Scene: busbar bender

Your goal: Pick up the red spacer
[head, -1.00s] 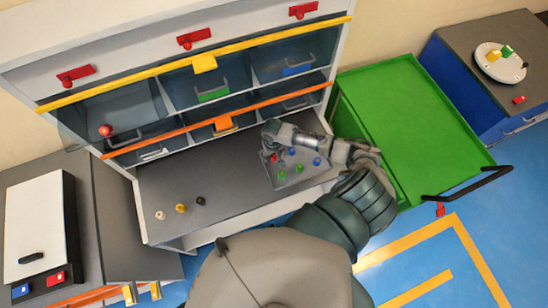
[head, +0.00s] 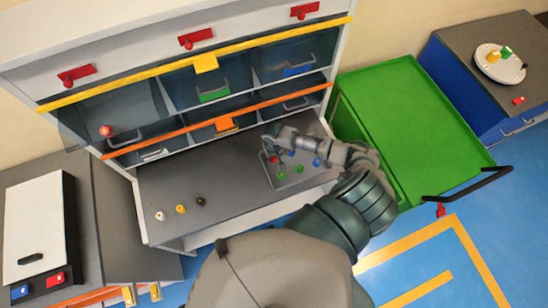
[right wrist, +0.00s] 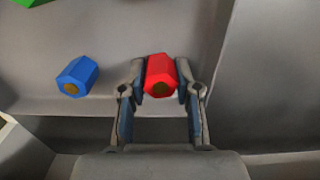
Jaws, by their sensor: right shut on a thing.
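The red spacer (right wrist: 161,78) is a hexagonal piece with a brass-coloured centre. It sits between the two fingers of my right gripper (right wrist: 161,82), which is shut on it in the right wrist view. In the head view the right gripper (head: 271,147) is over the left part of a shallow grey tray (head: 300,184), and the red spacer (head: 273,159) shows just below its fingers. Whether the spacer touches the tray floor cannot be told. A blue spacer (right wrist: 77,76) lies to its left in the right wrist view. My left gripper is not in view.
More spacers lie in the tray, including a green one (head: 281,175) and a blue one (head: 316,162). Three small knobs, one of them yellow (head: 180,209), stand on the grey worktop (head: 222,180). Clear drawers rise behind it. A green cart (head: 410,130) is at the right.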

